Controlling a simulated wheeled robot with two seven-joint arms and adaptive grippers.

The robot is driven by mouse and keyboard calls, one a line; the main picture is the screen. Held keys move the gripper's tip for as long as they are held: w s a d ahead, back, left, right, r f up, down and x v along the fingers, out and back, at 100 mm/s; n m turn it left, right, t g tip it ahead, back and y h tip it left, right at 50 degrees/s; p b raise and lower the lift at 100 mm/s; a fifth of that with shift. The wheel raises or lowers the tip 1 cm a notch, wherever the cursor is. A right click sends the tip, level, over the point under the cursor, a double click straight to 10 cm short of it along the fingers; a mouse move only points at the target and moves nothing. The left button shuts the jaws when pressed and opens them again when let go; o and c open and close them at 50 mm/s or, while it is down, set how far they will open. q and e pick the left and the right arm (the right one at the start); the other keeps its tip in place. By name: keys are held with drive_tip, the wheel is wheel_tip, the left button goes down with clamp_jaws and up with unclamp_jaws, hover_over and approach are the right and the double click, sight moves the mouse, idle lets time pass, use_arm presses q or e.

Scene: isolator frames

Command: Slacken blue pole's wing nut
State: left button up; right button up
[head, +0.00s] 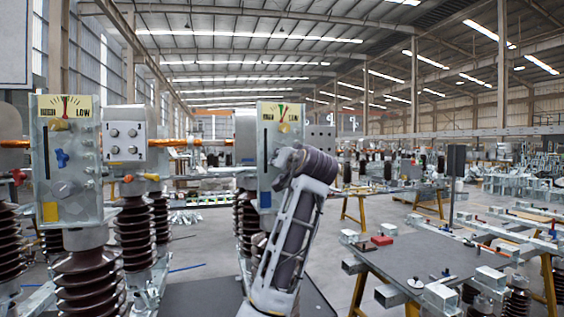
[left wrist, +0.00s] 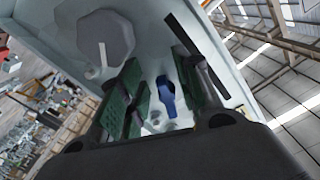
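In the left wrist view my left gripper (left wrist: 158,76) is open. Its two green-padded fingers stand on either side of a blue wing nut (left wrist: 165,94), with a gap on both sides. The nut sits on a pale box face beside a grey octagonal knob (left wrist: 95,40). In the head view an arm of mine crosses in front of the central pole's box (head: 268,135); the gripper end and the lower part of that box are hidden. Another blue wing nut (head: 62,158) shows on the left pole's box (head: 88,165). My right gripper is not in view.
Brown ribbed insulators (head: 92,282) carry the boxes. A grey plate box with bolts (head: 125,133) stands between them, with an orange rod (head: 185,142) running behind. A dark-topped workbench (head: 420,262) with loose parts stands at the right.

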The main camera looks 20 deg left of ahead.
use_arm(q)
drive_tip(key=shift+r, duration=0.15)
drive_tip(key=shift+s, duration=0.1)
drive_tip(key=v, duration=1.2)
